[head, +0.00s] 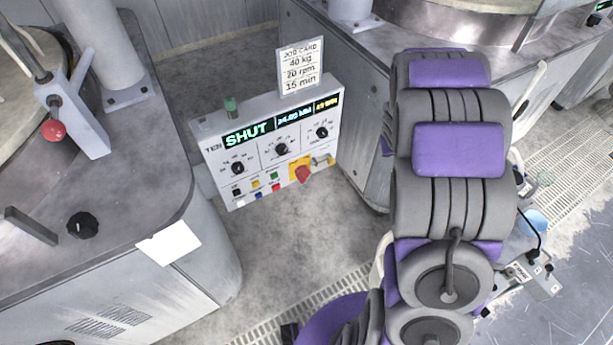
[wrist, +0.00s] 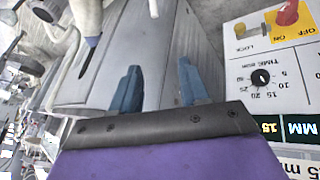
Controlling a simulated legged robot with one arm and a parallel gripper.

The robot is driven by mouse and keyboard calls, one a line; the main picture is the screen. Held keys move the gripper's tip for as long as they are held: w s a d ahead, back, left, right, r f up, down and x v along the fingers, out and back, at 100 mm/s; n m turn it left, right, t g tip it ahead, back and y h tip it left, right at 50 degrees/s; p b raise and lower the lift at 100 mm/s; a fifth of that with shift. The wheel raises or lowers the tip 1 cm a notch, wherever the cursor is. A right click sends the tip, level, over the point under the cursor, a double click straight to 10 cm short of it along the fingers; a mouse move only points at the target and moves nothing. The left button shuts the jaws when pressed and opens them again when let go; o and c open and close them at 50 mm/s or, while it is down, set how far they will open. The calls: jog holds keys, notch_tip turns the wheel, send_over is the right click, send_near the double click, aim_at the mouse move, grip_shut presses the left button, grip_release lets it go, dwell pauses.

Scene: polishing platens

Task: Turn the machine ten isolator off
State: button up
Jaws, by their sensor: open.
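The machine ten control panel (head: 268,142) stands between two grey machines, marked TEN with a green SHUT display. Its isolator is a red handle (head: 303,175) on a yellow plate at the panel's lower right. In the wrist view the red handle (wrist: 288,13) is at the top right edge, partly cut off, beside OFF and ON markings. I cannot tell which marking it points to. My gripper (wrist: 160,90) is open and empty, its two blue-grey fingers apart from the panel, which is to their right. In the head view my arm hides the gripper.
A job card (head: 300,67) stands above the panel. Several knobs and coloured buttons surround the isolator, with a small brass-coloured piece (wrist: 241,30) near the LOCK label. The left machine (head: 150,215) flanks the panel; bare floor (head: 290,235) lies in front.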

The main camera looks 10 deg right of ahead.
jog(key=w+d+f+t+y, duration=0.2)
jog(key=w+f, duration=0.3)
jog(key=f, duration=0.4)
jog(key=m+t+y, duration=0.1)
jog(key=t+y, duration=0.4)
jog(key=y, duration=0.5)
send_near(308, 177)
jog(key=b+x, duration=0.1)
jog(key=x, duration=0.4)
jog(key=b+x, duration=0.1)
jog(key=x, duration=0.3)
jog(key=shift+w+a+f, duration=0.2)
jog(key=shift+w+f, duration=0.05)
jog(key=shift+f, duration=0.1)
jog(key=shift+w+a, duration=0.3)
jog(key=shift+w, duration=0.15)
jog(key=shift+c, duration=0.2)
grip_shut()
